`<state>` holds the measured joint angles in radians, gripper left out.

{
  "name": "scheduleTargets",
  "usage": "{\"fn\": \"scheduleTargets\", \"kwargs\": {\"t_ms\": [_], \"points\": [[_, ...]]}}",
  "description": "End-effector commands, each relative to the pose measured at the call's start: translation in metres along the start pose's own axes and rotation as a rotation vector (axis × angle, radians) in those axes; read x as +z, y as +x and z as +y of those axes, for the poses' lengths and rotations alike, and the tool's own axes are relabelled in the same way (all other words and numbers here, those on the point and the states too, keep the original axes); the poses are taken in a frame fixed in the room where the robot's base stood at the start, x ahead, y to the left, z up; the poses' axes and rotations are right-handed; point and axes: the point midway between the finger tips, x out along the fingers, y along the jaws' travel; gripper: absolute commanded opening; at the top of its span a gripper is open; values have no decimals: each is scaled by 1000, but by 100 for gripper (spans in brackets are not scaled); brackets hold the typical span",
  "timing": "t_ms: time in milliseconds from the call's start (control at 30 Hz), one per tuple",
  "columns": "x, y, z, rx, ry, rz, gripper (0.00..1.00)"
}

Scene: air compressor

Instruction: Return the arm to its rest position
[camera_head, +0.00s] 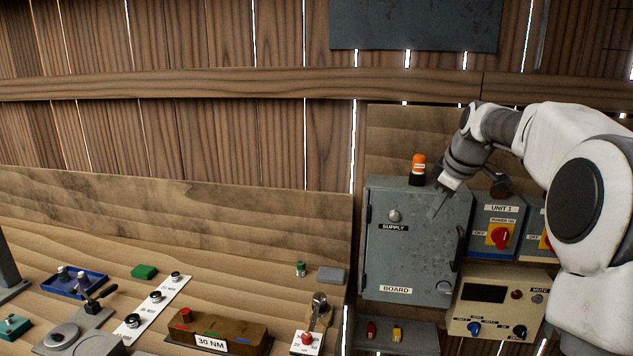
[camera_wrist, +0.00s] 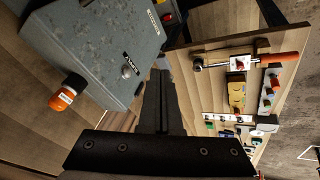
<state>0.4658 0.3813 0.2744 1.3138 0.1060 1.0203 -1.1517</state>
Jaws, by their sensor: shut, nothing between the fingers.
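My arm reaches in from the right in the head view, bent at the elbow. My gripper (camera_head: 434,212) points down and left, in front of the upper right part of the grey SUPPLY/BOARD cabinet (camera_head: 405,262) in that picture. In the wrist view my gripper's dark fingers (camera_wrist: 160,84) are together with nothing between them. The cabinet (camera_wrist: 95,45) shows there at the upper left. I cannot tell how far the fingers are from the cabinet door.
An orange beacon (camera_head: 418,165) stands on the cabinet. The UNIT 1 switch box (camera_head: 485,238) and a beige control panel (camera_head: 500,300) sit right of it. The wooden bench (camera_head: 235,290) at left carries a 30 NM block (camera_head: 215,331) and several small parts.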

Motion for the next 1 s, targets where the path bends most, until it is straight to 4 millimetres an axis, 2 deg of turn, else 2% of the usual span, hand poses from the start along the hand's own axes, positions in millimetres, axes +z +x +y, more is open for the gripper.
{"fn": "scheduleTargets", "kwargs": {"t_ms": [33, 200, 433, 600, 800, 1000], "points": [[-6, -13, -20, 3, 14, -12, 0], [-10, -49, -81, 8, 97, -47, 0], [7, -89, -165, 20, 235, -74, 0], [32, -109, -225, 23, 348, -76, 0], [72, -120, -289, 33, 525, -65, 0], [110, -116, -328, 74, 748, -38, 0]]}}
